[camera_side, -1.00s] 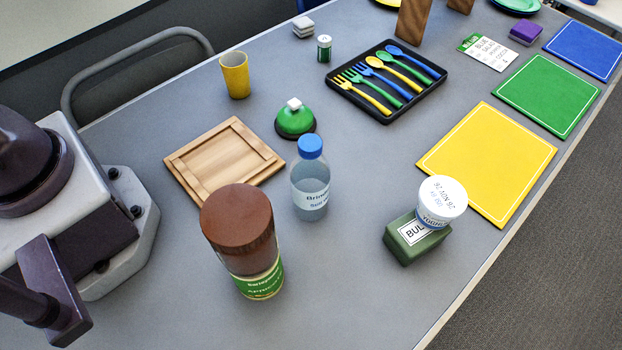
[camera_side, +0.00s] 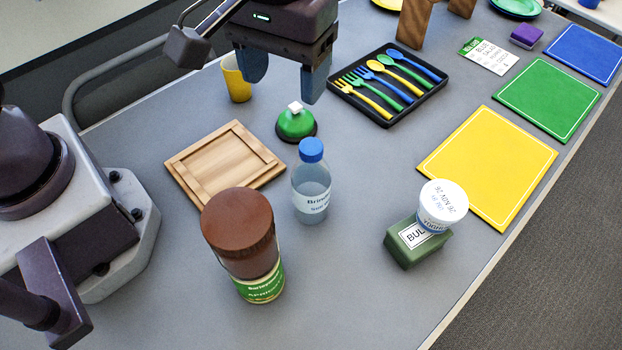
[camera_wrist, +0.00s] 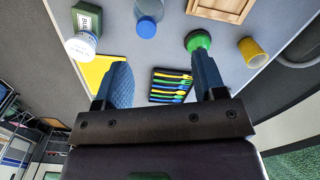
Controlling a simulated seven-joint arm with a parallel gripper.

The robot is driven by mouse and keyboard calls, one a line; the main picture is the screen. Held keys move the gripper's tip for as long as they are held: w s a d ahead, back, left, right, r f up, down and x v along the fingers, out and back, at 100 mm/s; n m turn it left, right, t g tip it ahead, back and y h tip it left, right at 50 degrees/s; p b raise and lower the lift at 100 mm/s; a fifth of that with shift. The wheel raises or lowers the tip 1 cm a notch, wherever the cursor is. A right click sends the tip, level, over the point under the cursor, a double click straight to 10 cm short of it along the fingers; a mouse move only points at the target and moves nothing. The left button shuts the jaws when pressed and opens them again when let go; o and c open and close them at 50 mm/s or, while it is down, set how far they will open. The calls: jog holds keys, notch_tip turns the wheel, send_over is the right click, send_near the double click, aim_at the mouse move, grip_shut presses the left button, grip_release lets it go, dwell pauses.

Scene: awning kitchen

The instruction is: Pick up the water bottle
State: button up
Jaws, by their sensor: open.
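The water bottle (camera_side: 312,190) is clear with a blue cap and a white label. It stands upright on the grey table in the side view, between the wooden board and the green box. In the wrist view the bottle (camera_wrist: 148,14) shows at the top, cap towards me. My gripper (camera_side: 283,84) is open and empty, with its two blue fingers apart. It hangs above the table behind the bottle, near the yellow cup and green bell. In the wrist view my gripper (camera_wrist: 164,82) has the cutlery tray between its fingers in the picture.
A brown-lidded jar (camera_side: 243,240) stands close in front of the bottle. A wooden board (camera_side: 205,180) and a green bell (camera_side: 295,123) are behind it. A white tub (camera_side: 442,205) sits on a green box (camera_side: 410,245). The cutlery tray (camera_side: 432,88) and yellow cup (camera_side: 236,80) are further back.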

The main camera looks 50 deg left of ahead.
aim_at(311, 146)
jog(key=f+n, duration=0.2)
jog(key=f, duration=0.2)
jog(key=w+d+f+n, duration=0.1)
jog(key=f+n, duration=0.1)
jog(key=f, duration=0.2)
jog(key=w+d+f+n, duration=0.1)
jog(key=f+n, duration=0.1)
jog(key=f, duration=0.2)
jog(key=shift+w+f, duration=0.1)
jog(key=shift+f, duration=0.2)
grip_shut()
jog(key=shift+r, duration=0.15)
